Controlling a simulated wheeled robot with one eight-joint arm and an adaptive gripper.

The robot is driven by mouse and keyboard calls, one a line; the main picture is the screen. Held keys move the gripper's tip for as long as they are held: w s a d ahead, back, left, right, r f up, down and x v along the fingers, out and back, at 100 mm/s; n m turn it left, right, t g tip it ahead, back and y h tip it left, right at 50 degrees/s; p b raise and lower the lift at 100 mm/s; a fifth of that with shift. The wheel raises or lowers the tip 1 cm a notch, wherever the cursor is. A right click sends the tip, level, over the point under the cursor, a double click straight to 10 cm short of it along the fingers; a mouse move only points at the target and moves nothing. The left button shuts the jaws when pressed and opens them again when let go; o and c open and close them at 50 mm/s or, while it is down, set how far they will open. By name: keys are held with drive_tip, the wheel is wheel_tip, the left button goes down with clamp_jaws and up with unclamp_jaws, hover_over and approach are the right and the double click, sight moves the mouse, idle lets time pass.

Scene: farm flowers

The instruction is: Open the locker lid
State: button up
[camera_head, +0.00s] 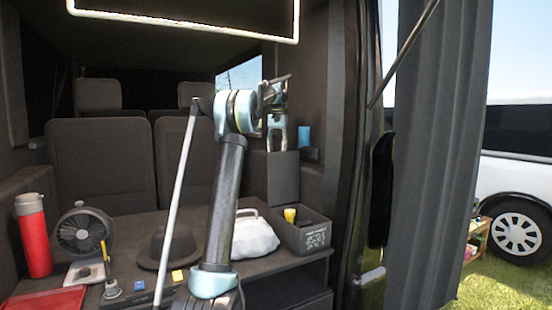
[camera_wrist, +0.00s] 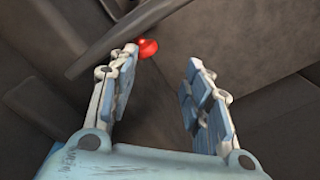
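A dark box (camera_head: 318,238) with a white printed label stands at the right end of the counter. Its top is open and a yellow item (camera_head: 290,214) shows inside. A dark flat panel (camera_head: 283,180) stands upright at its back edge; it looks like the raised lid, though the hinge is not clear. My gripper (camera_head: 277,142) is just above the panel's top edge, pointing down; I cannot tell whether it touches. In the wrist view its fingers (camera_wrist: 160,85) are spread, with nothing held between them. A small red thing (camera_wrist: 148,47) lies beyond the left finger.
A white bag (camera_head: 255,236), a dark hat (camera_head: 170,246), a fan (camera_head: 84,232) and a red bottle (camera_head: 33,236) stand on the counter (camera_head: 130,226). A blue object (camera_head: 304,137) is on the wall right of my gripper. A pale pole (camera_head: 177,195) leans left of my arm.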

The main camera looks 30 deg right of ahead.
wheel_tip(320, 180, up, 6)
drive_tip(key=shift+d+r, duration=0.2)
drive_tip(key=shift+d, duration=0.05)
idle(0.5)
